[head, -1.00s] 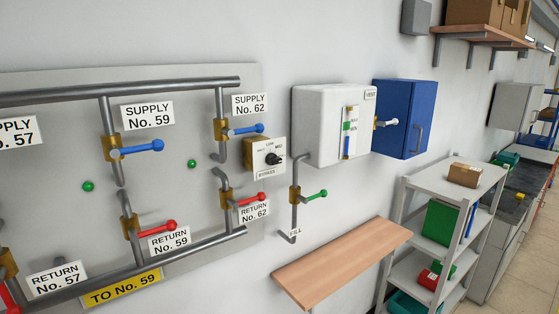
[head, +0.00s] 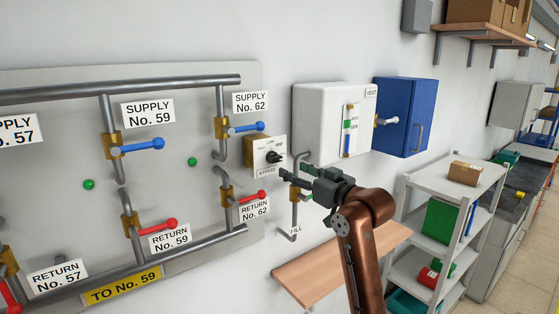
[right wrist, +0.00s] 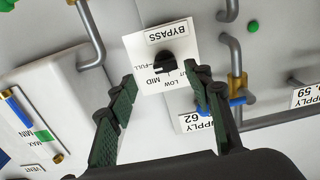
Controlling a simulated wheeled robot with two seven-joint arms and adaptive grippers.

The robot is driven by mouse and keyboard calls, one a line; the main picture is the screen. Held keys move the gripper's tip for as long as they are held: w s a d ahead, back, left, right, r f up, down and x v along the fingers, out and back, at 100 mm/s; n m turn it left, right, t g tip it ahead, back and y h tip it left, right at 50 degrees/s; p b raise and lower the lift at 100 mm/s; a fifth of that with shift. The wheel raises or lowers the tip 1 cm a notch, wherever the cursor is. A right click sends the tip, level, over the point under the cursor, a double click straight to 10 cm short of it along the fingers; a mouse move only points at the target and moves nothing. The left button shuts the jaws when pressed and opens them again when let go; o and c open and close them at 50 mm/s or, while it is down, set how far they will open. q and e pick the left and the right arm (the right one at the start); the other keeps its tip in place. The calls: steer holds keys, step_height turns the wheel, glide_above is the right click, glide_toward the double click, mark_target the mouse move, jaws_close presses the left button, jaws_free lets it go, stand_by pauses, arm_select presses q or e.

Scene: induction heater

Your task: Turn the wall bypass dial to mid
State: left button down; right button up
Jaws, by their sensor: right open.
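The black bypass dial (head: 273,157) sits on the white face of a brass-sided box on the wall, above a BYPASS label. In the right wrist view the dial (right wrist: 168,63) appears upside down, with MID, LOW and FULL printed around it; I cannot tell surely which mark it points to. My right gripper (head: 283,174) is open and empty, just in front of the box and slightly low and right of the dial in the head view. In the right wrist view its dark green-padded fingers (right wrist: 162,84) stand apart, with the dial beyond and between them. My left gripper is out of view.
A pipe panel (head: 60,200) with blue and red valve levers is left of the box. A white VENT box (head: 318,120) and blue cabinet (head: 410,115) are to its right. A wooden shelf (head: 300,270) lies below, partly behind my arm. A fill pipe (head: 295,212) stands close by.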

mark_target(278, 159)
steer(key=w+a+p, duration=0.1)
steer(key=w+a+r+p, duration=0.1)
steer(key=w+a, duration=0.1)
steer(key=w+a+p, duration=0.1)
steer(key=w, duration=0.1)
steer(key=shift+w+a+r, duration=0.2)
steer(key=shift+a+r, duration=0.15)
steer(key=shift+r, duration=0.05)
steer(key=shift+w+a+f, duration=0.15)
steer(key=shift+w, duration=0.25)
steer(key=c, duration=1.1)
